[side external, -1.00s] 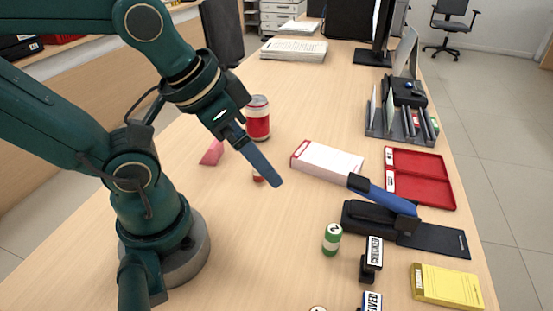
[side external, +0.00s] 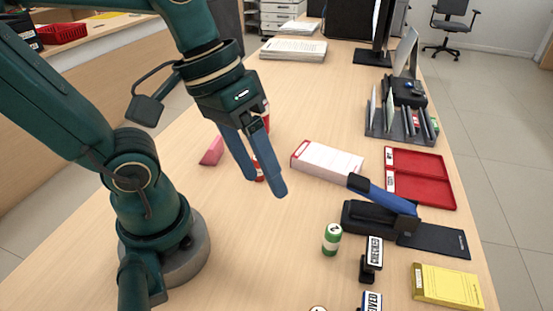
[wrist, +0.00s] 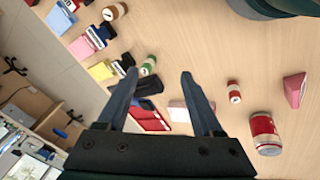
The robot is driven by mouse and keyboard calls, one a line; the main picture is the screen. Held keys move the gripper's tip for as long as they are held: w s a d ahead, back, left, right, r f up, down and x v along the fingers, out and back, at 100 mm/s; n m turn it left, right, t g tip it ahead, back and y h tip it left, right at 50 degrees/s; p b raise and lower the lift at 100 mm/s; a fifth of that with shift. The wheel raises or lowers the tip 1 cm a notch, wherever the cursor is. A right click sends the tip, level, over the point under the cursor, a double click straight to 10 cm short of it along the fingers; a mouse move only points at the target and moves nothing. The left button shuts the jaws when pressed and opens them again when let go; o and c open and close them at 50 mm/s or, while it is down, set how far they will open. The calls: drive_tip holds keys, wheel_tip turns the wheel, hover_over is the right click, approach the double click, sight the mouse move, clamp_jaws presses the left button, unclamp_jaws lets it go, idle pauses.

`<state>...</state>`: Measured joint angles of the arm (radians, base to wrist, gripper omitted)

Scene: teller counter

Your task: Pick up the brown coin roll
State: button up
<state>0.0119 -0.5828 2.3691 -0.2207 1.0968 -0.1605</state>
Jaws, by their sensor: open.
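The brown coin roll (wrist: 114,11) stands at the top of the wrist view, brown with a pale end. In the side view only a sliver of a pale round top (side external: 318,309) shows at the bottom edge, probably the same roll. My gripper (side external: 265,187) is open and empty above the counter, well away from it, near the red coin roll (side external: 258,170). In the wrist view the two fingers of my gripper (wrist: 160,75) are apart, with the brown roll beyond them, up and to the left.
A green coin roll (side external: 332,239) stands beside the stamps (side external: 372,259). A stapler-like black device with a blue handle (side external: 385,196), red tray (side external: 420,177) and yellow pad (side external: 446,286) lie right. A red can (wrist: 265,134) and pink block (wrist: 294,90) are nearby. The front middle counter is clear.

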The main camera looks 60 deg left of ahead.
drive_tip(key=w+d+f+n+g+h, duration=0.25)
drive_tip(key=d+n+g+h, duration=0.35)
drive_tip(key=d+g, duration=0.6)
drive_tip(key=shift+g+h, duration=0.4)
drive_tip(key=shift+h, duration=0.1)
drive_tip(key=f, duration=0.3)
drive_tip(key=d+f, duration=0.1)
drive_tip(key=f, duration=0.6)
drive_tip(key=shift+s+d, duration=0.2)
drive_tip(key=shift+s, duration=0.05)
drive_tip(key=x, duration=0.5)
drive_tip(key=shift+f, duration=0.25)
clamp_jaws()
